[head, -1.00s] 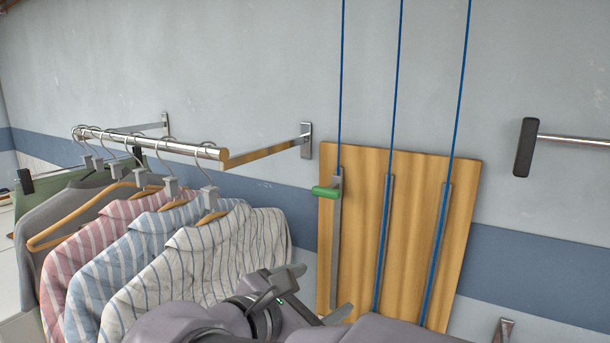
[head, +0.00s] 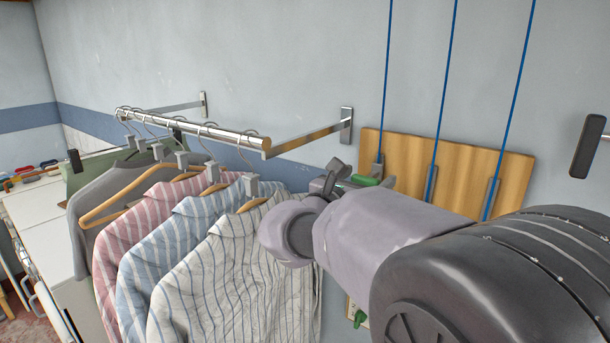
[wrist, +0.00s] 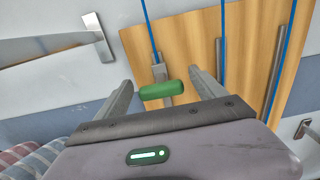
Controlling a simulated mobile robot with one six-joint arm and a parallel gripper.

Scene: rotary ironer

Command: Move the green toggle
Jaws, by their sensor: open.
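The green toggle (wrist: 161,90) is a short rounded bar on a metal slide at the left of the wooden board, below a blue cord. In the wrist view it lies crosswise between my two open fingers. In the head view the toggle (head: 365,180) is partly hidden behind my arm. My gripper (wrist: 161,80) is open, one finger on each side of the toggle; I cannot tell if either touches it. In the head view my gripper (head: 338,172) is at the board's left edge.
The wooden board (head: 400,155) has two more slots with blue cords. Striped shirts (head: 225,285) hang from a metal rail (head: 190,137) on the left. A black-ended bar (head: 587,147) juts from the wall at right. Another small green piece (head: 361,319) shows low on the wall.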

